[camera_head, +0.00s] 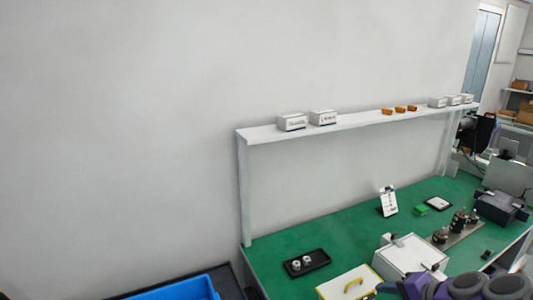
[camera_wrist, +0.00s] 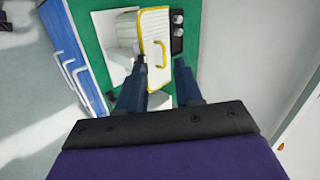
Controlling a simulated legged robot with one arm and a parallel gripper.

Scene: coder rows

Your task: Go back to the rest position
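My gripper (camera_wrist: 161,70) is open in the wrist view, with a clear gap between its two dark blue fingers and nothing held. It points at a white board with a yellow rim and yellow handle (camera_wrist: 161,22), seen beyond the fingertips. In the head view my arm shows at the bottom right, and the fingers reach in beside the same yellow-handled board (camera_head: 340,288). My gripper looks above the green bench, but I cannot tell the exact height.
The green bench (camera_head: 290,243) carries a black tray with two small pale parts (camera_head: 307,263), a white box (camera_head: 408,258) and metal parts on a plate (camera_head: 455,228). A white shelf (camera_head: 355,121) with small boxes runs above. A blue bin (camera_head: 180,290) stands at the lower left.

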